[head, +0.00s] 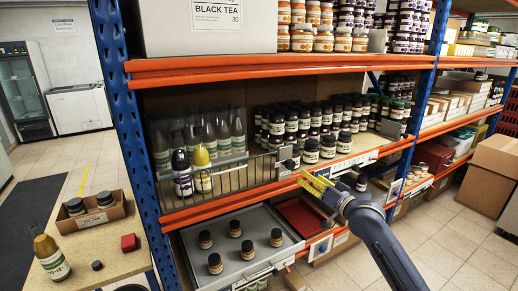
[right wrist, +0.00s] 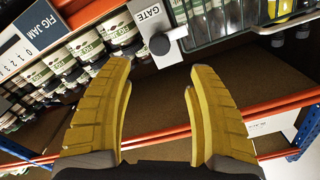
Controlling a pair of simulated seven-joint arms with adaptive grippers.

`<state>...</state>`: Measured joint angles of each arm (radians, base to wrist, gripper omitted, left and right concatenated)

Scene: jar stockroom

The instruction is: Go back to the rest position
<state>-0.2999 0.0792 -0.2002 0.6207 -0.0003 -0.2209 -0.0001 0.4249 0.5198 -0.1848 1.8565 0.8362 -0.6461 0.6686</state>
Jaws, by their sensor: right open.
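My right gripper (head: 315,184) reaches in from the lower right in the head view, in front of the shelf's orange beam. In the right wrist view its two yellow fingers (right wrist: 158,95) are spread apart with nothing between them. A dark round knob by a label reading GATE (right wrist: 148,18) is just beyond the fingertips, apart from them. The wire gate (head: 225,182) stands upright across the front of the bottle bay. My left gripper is not in view.
Jars of fig jam (right wrist: 88,45) stand beside the gate. A grey tray (head: 283,252) with several small jars sits below, near a red tray (head: 300,215). A side table at left holds a bottle (head: 50,254) and a cardboard box (head: 93,218).

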